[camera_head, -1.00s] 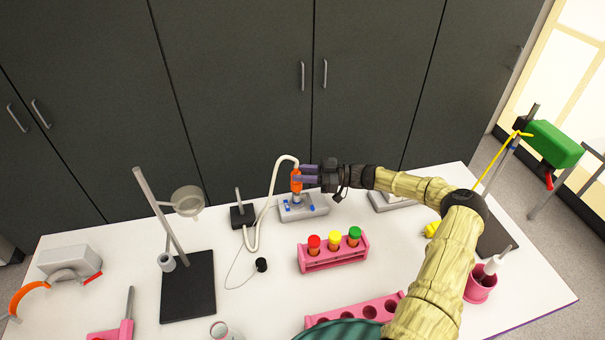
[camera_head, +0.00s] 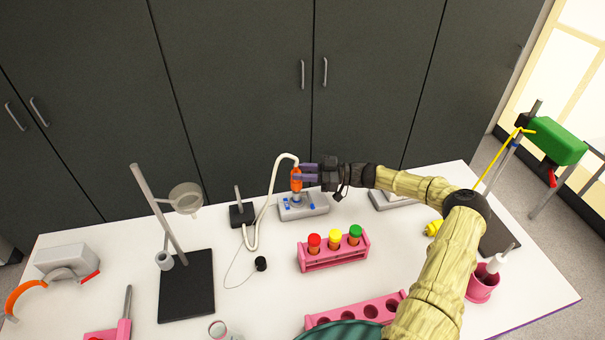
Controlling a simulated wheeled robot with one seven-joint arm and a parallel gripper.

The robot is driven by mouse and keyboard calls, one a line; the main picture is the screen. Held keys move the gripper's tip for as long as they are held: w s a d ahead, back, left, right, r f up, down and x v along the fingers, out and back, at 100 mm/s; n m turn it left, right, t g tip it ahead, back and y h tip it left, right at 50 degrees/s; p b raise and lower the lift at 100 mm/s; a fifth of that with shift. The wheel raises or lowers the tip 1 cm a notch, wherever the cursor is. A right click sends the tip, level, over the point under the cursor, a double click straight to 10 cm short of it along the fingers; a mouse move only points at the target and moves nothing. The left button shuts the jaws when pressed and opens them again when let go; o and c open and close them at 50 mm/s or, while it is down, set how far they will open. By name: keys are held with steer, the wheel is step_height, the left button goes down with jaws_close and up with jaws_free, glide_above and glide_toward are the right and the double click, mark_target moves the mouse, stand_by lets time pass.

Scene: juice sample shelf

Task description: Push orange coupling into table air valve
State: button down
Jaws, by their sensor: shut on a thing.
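The orange coupling (camera_head: 296,184) is upright, with a white hose (camera_head: 273,186) running from its top. My gripper (camera_head: 304,175) reaches in from the right and its purple fingers are shut on the coupling. The table air valve (camera_head: 300,208) is a grey block with blue parts on the white table. The coupling is directly above the valve's round port (camera_head: 297,198). From this view I cannot tell whether the coupling touches the port or how deep it sits.
A pink rack (camera_head: 333,252) with red, yellow and green capped tubes stands in front of the valve. A black block (camera_head: 241,215) is left of it. A stand with a dark base (camera_head: 187,290) is further left. Dark cabinets (camera_head: 240,90) are behind the table.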

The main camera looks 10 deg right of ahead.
steer(key=shift+f+b, duration=0.75)
steer(key=shift+b, duration=0.15)
stand_by(0.6)
steer(key=c, duration=1)
jaws_free()
steer(key=shift+c, duration=0.2)
step_height(320, 180, up, 10)
steer(key=b, duration=0.3)
steer(key=shift+f, duration=0.1)
